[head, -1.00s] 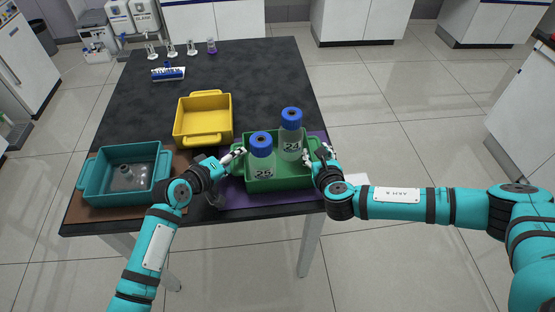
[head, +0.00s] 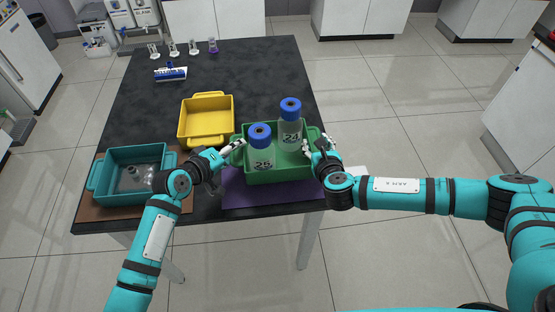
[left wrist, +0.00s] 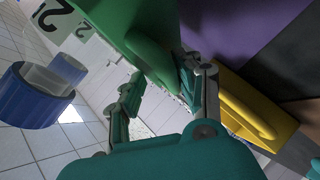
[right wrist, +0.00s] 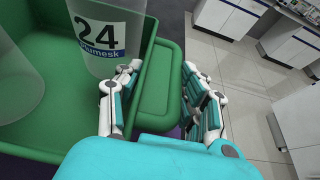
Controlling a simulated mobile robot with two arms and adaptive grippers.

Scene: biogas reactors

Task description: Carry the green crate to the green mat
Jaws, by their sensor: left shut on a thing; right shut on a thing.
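The green crate (head: 282,177) is near the table's front right, apparently held just above a purple mat (head: 270,195). Two clear bottles with blue caps stand in it: one (head: 261,153) at front left, its number hard to read, and one (head: 290,130) behind it, marked 24 in the right wrist view (right wrist: 105,32). My left gripper (head: 236,150) is shut on the crate's left handle (left wrist: 150,58). My right gripper (head: 316,148) is shut on its right handle (right wrist: 158,88). I see no green mat in any view.
A yellow crate (head: 207,140) stands behind, to the left. A teal crate (head: 130,190) holding clear glassware sits on a brown mat (head: 88,211) at front left. A blue rack (head: 171,74) and small glassware stand at the back. Floor to the right is open.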

